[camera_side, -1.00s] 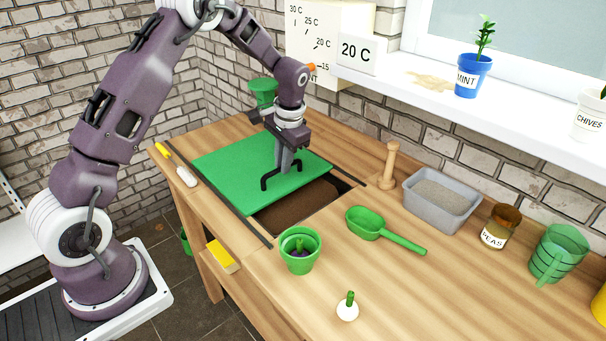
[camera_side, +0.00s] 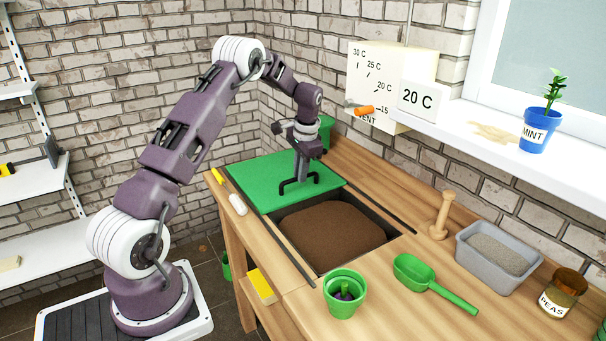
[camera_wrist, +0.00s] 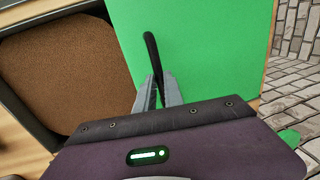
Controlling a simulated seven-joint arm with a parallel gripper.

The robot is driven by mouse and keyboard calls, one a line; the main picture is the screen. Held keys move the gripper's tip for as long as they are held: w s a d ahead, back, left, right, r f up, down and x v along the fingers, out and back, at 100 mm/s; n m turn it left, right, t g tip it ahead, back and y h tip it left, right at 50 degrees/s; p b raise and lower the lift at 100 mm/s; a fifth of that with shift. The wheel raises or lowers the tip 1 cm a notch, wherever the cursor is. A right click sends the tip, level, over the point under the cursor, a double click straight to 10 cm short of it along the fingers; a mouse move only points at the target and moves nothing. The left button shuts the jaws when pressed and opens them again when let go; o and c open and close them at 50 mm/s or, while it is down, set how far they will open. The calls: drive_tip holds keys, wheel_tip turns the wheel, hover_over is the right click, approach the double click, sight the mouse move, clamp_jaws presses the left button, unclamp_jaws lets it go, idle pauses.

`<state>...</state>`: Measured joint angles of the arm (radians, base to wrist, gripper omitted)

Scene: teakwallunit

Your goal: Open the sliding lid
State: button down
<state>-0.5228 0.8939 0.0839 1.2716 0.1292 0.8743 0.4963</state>
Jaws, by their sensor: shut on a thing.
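The green sliding lid (camera_side: 268,181) lies flat in the bench top, over the far left part of a sunken bin. Brown soil (camera_side: 330,236) shows in the open part of the bin. A black handle (camera_side: 284,188) stands on the lid near its edge on the soil side. My gripper (camera_side: 301,178) is shut on the handle from above. In the wrist view, my gripper (camera_wrist: 158,102) has both fingers around the black handle (camera_wrist: 151,55), with the green lid (camera_wrist: 210,45) under it and the soil (camera_wrist: 62,68) to the left.
Dark rails (camera_side: 290,250) run along the bin's sides. A white-handled tool (camera_side: 237,204) lies left of the lid.

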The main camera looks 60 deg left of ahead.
drive_tip(key=c, duration=1.5)
unclamp_jaws()
drive_tip(key=shift+o, duration=0.2)
drive_tip(key=s+d+r+t, duration=0.1)
drive_tip(key=d+r, duration=0.3)
drive_tip(key=r, duration=0.3)
drive_tip(key=s+d+r, duration=0.1)
drive_tip(key=d+r, duration=0.3)
drive_tip(key=r, duration=0.3)
drive_tip(key=s+d+r+t, duration=0.2)
drive_tip(key=s+d+r, duration=0.55)
drive_tip(key=d, duration=0.35)
drive_tip(key=s+d+t+h, duration=0.1)
drive_tip(key=s+d, duration=0.5)
drive_tip(key=s, duration=0.4)
drive_tip(key=s+d+f+t+h, duration=0.1)
drive_tip(key=s+d, duration=0.6)
drive_tip(key=s, duration=0.3)
drive_tip(key=shift+f+t, duration=0.15)
drive_tip(key=shift+t, duration=0.15)
